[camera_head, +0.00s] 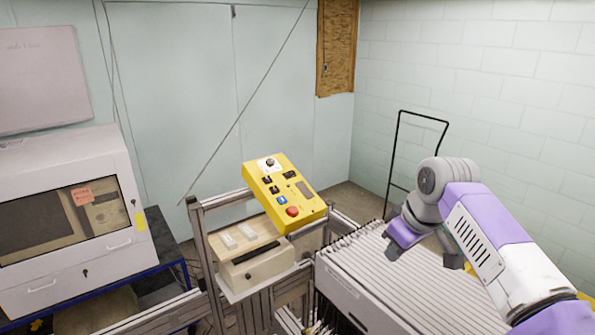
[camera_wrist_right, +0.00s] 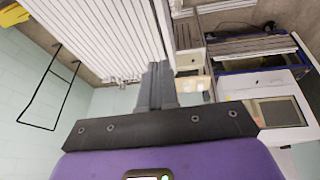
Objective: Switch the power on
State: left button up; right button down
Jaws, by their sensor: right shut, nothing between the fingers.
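A yellow control panel (camera_head: 310,207) stands tilted on a metal frame in the middle of the head view. It carries a round knob (camera_head: 269,164) at the top, several black switches (camera_head: 274,189), a blue button (camera_head: 282,200) and a red round button (camera_head: 292,211). Which control is the power switch cannot be read. My right gripper (camera_head: 391,252) is to the right of the panel, apart from it, above the white slatted unit. In the wrist view its dark fingers (camera_wrist_right: 158,75) are together and empty. My left gripper is not in view.
The white slatted unit (camera_head: 370,282) lies right of the panel. A beige box (camera_head: 258,264) sits below the panel on the metal frame (camera_head: 196,225). A white cabinet with a window (camera_head: 118,180) stands left. A black hand-truck frame (camera_head: 397,145) leans at the wall.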

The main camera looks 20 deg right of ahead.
aim_at(291, 173)
jog(key=i, duration=2)
